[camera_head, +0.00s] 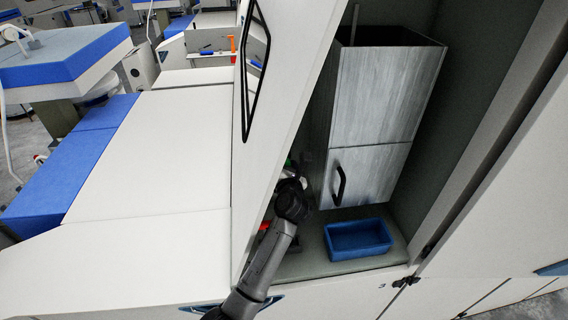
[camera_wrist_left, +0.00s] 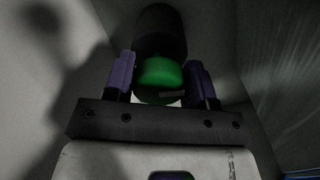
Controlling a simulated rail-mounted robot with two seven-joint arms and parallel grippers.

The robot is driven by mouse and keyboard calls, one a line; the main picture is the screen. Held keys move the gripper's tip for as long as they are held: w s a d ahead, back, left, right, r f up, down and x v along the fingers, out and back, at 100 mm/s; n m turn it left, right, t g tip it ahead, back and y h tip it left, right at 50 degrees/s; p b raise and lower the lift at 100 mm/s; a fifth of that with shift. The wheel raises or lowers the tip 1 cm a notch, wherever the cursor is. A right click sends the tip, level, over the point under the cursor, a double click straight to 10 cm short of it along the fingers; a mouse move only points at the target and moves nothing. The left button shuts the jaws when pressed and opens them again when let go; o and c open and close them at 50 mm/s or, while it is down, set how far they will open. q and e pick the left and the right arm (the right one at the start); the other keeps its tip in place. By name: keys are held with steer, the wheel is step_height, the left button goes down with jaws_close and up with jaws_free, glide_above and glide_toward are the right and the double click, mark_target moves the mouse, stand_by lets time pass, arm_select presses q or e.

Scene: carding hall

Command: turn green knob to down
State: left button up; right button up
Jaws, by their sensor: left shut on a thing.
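The green knob (camera_wrist_left: 160,78) shows in the left wrist view, in front of a dark round part. My left gripper (camera_wrist_left: 160,70) has its two purple fingers on either side of the knob and is shut on it. In the head view my left gripper (camera_head: 292,182) is inside the open cabinet, beside its left wall. Only a small bit of green shows there, and the knob's pointing direction cannot be told. My right gripper is not in view.
A grey wood-grain box (camera_head: 372,175) with a black handle stands in the cabinet, just right of my gripper. A blue tray (camera_head: 358,254) lies on the cabinet floor in front of it. A white panel (camera_head: 285,100) rises close on the left.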

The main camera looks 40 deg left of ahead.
arm_select(q)
steer(key=o, duration=0.9)
steer(key=b+v, duration=0.4)
steer(key=v, duration=1)
